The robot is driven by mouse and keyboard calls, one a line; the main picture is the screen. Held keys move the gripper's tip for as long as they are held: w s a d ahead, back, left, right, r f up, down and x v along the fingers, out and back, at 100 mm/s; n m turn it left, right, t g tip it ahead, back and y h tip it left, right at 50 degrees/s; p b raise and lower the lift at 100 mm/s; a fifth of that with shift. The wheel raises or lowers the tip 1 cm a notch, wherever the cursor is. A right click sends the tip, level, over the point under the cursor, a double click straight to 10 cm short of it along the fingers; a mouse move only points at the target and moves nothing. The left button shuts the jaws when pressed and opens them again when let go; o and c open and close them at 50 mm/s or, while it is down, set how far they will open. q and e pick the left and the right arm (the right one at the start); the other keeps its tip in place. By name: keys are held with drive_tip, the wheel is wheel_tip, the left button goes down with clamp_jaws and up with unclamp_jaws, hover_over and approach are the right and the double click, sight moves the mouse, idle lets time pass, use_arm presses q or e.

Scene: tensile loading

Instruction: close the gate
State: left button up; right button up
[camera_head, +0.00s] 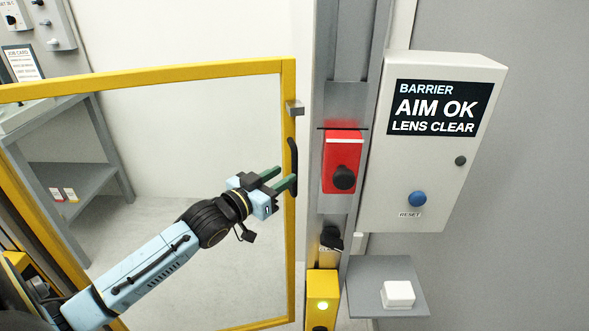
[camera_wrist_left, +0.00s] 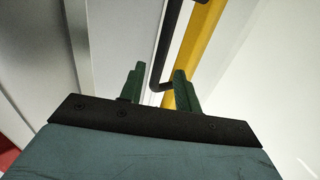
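The gate is a yellow-framed panel (camera_head: 190,70) with a clear middle, and its right edge stands close to the grey post (camera_head: 345,105). A black handle (camera_head: 293,168) runs down its right upright. My left gripper (camera_head: 283,180) is at this handle, around its lower half, with green fingers spread apart. In the left wrist view the handle (camera_wrist_left: 168,50) shows between the fingertips (camera_wrist_left: 160,80), beyond them, next to the yellow upright (camera_wrist_left: 205,40). Whether the fingers touch it I cannot tell. A small grey block (camera_head: 295,108) sits on the upright above the handle. My right gripper is not in view.
A red switch box (camera_head: 342,160) with a black knob is on the post. A white cabinet (camera_head: 430,170) reading "AIM OK" and a grey shelf (camera_head: 400,312) with a white block (camera_head: 398,294) stand right of it. A grey bench (camera_head: 70,175) shows behind the gate.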

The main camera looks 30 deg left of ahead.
sight(293, 170)
use_arm(q)
drive_tip(key=shift+w+d, duration=0.2)
drive_tip(key=shift+w, duration=1.15)
drive_tip(key=shift+w+d, duration=0.2)
drive_tip(key=shift+w, duration=1.15)
clamp_jaws()
drive_tip(key=shift+d, duration=0.1)
